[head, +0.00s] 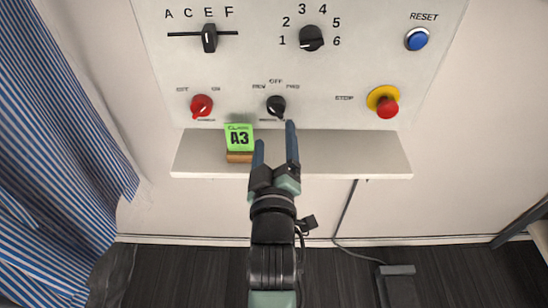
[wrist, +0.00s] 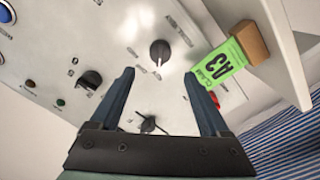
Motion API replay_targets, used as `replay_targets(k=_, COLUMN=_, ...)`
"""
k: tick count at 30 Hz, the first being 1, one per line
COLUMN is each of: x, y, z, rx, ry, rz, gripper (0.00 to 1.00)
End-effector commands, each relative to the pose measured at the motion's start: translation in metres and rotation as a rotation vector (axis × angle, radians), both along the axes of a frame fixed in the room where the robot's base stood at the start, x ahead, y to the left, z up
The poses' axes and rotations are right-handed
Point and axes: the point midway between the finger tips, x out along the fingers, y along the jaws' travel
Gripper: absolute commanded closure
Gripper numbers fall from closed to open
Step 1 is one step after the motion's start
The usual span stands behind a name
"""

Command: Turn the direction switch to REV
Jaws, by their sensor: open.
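The direction switch (head: 276,107) is a black knob low on the pale panel, under the labels REV, OFF and FWD. It also shows in the wrist view (wrist: 160,50), where its white mark points down the picture. That appears to be the REV side, up and left on the panel; the head view is too small to confirm. My gripper (head: 275,133) is open and empty, its fingertips just below the switch in the head view. In the wrist view the knob lies beyond and between the two fingertips (wrist: 159,74); I see no contact.
A green A3 card (head: 239,138) in a wooden holder stands on the shelf (head: 350,155), close left of my fingers. A red knob (head: 201,106) is left and a red stop button (head: 388,106) right. The six-position knob (head: 311,38) sits above. A striped curtain (head: 50,130) hangs left.

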Motion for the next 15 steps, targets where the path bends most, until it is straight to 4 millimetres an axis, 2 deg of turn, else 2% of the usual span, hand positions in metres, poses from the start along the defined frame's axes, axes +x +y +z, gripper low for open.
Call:
replay_targets(k=1, x=-0.010, y=0.000, z=-0.002, rx=0.002, ry=0.002, rz=-0.001, gripper=0.20)
replay_targets(k=6, x=-0.032, y=0.001, z=-0.002, rx=0.001, ry=0.001, rz=0.001, gripper=0.20)
replay_targets(k=15, x=-0.045, y=0.000, z=0.000, rx=-0.001, ry=0.000, rz=0.000, gripper=0.20)
